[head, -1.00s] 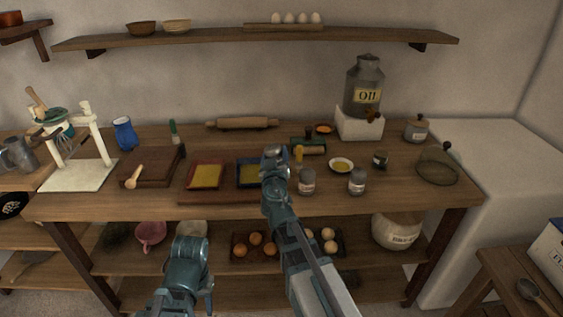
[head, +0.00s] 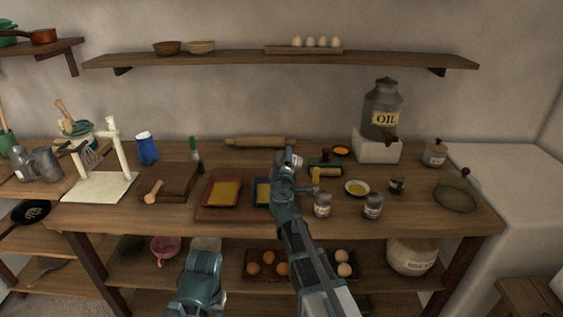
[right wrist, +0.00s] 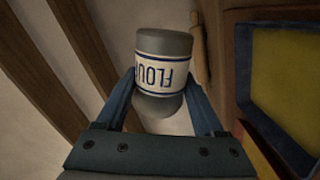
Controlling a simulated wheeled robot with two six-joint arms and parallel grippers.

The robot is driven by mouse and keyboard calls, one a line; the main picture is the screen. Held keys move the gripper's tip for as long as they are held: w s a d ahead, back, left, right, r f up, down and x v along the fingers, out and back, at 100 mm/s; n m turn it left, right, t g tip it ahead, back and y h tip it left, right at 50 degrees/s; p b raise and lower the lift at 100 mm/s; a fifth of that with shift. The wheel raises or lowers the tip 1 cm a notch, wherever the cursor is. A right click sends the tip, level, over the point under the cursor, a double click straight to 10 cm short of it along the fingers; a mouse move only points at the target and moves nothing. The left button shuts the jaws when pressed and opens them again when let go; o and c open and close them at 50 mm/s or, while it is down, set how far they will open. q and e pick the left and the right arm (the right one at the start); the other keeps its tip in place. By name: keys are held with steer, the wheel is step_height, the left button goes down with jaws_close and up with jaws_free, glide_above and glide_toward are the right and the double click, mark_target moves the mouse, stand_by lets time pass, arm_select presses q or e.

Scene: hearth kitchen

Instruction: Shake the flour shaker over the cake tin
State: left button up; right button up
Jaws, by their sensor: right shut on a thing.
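My right gripper (head: 287,163) is over the worktop near the blue-rimmed tin (head: 263,192). In the right wrist view it (right wrist: 162,95) is shut on the flour shaker (right wrist: 163,69), a grey-and-white cylinder with blue "FLOUR" lettering that reads upside down. In the head view the shaker is hard to make out at the gripper. The blue-rimmed tin has a yellow filling and is partly hidden by my right arm. A red-rimmed tin (head: 222,195) with yellow filling is left of it. I cannot tell which is the cake tin. My left arm shows low down; its fingers are out of view.
Two grey shakers (head: 322,205) (head: 373,206) and a small yellow-filled bowl (head: 357,188) stand right of my right arm. A dark board (head: 167,181) is on the left. The oil can (head: 381,111) and rolling pin (head: 260,142) are at the back.

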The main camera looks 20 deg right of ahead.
steer(key=f+n, duration=0.1)
steer(key=d+f+n+b, duration=0.1)
steer(key=n, duration=0.1)
steer(key=shift+s+b, duration=0.15)
steer(key=shift+b, duration=0.15)
steer(key=n, duration=0.3)
steer(key=shift+d+n, duration=0.25)
steer(key=shift+n, duration=0.05)
steer(key=n, duration=0.3)
steer(key=n+b, duration=0.1)
steer(key=shift+s+d+f+n, duration=0.2)
steer(key=shift+d+n, duration=0.1)
steer(key=shift+n, duration=0.1)
steer(key=shift+w, duration=0.1)
steer(key=shift+w+a, duration=0.35)
steer(key=shift+a, duration=0.15)
steer(key=shift+s+d, duration=0.45)
steer(key=shift+d, duration=0.1)
steer(key=w+a, duration=0.1)
steer(key=a, duration=0.5)
steer(key=shift+w, duration=0.25)
